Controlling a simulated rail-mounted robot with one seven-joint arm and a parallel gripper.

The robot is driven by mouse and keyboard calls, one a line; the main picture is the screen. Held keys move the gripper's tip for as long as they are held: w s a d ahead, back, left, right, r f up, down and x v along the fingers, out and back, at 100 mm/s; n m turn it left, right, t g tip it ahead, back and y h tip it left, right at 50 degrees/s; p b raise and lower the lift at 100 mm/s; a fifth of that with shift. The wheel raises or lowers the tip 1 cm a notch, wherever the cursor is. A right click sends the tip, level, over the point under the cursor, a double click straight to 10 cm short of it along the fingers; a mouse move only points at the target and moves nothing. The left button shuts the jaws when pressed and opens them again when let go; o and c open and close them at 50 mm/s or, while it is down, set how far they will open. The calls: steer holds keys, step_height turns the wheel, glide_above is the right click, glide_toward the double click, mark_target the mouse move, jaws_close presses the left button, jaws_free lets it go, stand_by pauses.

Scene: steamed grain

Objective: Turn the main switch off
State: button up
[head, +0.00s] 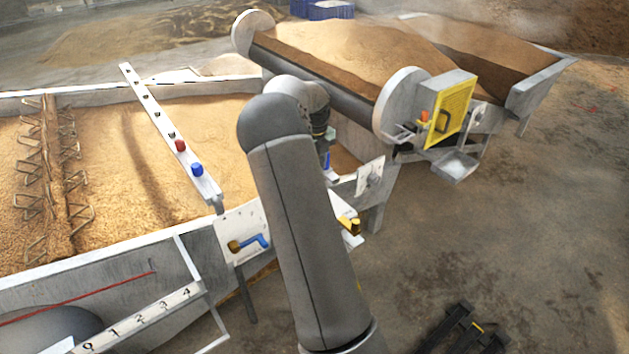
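I cannot make out for sure which part is the main switch. A yellow panel (450,112) with a dark handle (441,121) is on the end of the raised trough at right. An orange knob (424,116) sits at its left edge. A small yellow-and-black fitting (351,225) shows just right of my arm, low on the frame. The wrist end of my arm (318,118) is left of the yellow panel, apart from it in the picture. My fingers are hidden or too small to tell apart, and I see nothing held.
A grain bed (120,150) fills the left, crossed by a bar with a red knob (180,146) and a blue knob (197,169). A blue-handled valve (250,243) is on a plate left of my arm. A small grey tray (455,166) hangs below the panel. Floor at right is open.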

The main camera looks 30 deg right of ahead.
steer(key=shift+r, duration=2.3)
steer(key=s+a+r+n+y+p, duration=0.15)
steer(key=s+a+r+n, duration=0.25)
steer(key=s+a+n, duration=0.4)
steer(key=s+a+r+n+p, duration=0.2)
steer(key=s+a+r+n, duration=0.3)
steer(key=a+n, duration=0.55)
steer(key=s+a+f+n+p, duration=0.1)
steer(key=s+a+n, duration=0.4)
steer(key=s+n, duration=0.3)
steer(key=s+a+n+h, duration=0.1)
steer(key=s+a+n, duration=0.4)
steer(key=s+n, duration=0.4)
steer(key=shift+s+a+f+p, duration=0.15)
steer(key=shift+s+f+p, duration=0.25)
steer(key=shift+s, duration=0.6)
